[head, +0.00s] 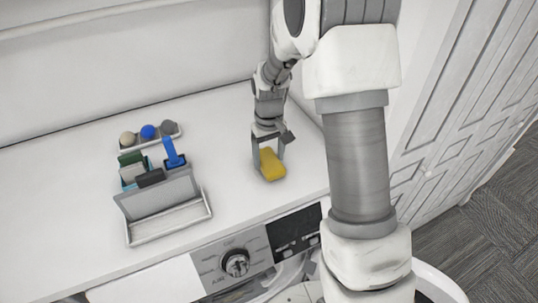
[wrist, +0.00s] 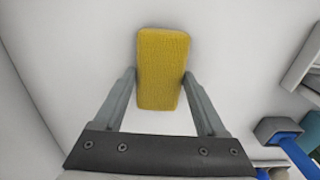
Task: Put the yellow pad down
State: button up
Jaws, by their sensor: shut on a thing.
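The yellow pad (head: 271,167) is between the fingers of my gripper (head: 269,145) in the head view, over the right part of the white counter top. In the wrist view the yellow pad (wrist: 162,70) is a textured block, held between the two fingertips of my gripper (wrist: 160,82). My gripper is shut on it by its sides. I cannot tell whether the pad's underside touches the counter.
A grey caddy (head: 165,205) with a blue-handled brush (head: 172,152) and several pads stands to the left. Behind it a small tray holds a blue ball (head: 148,132) and two others. The white counter (head: 225,130) between caddy and gripper is clear.

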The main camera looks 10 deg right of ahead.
aim_at(269, 160)
jog(key=shift+f, duration=0.1)
jog(key=shift+f, duration=0.15)
jog(key=o, duration=1.1)
jog(key=shift+o, duration=0.2)
notch_tip(269, 160, up, 11)
jog(key=s+r+m+t, duration=0.1)
jog(key=s+r+t, duration=0.2)
jog(key=s+r, duration=0.8)
jog(key=s+m+t, duration=0.1)
jog(key=s+t, duration=0.1)
jog(key=s, duration=1)
jog(key=shift+s+r+t+b, duration=0.2)
jog(key=shift+t+b, duration=0.1)
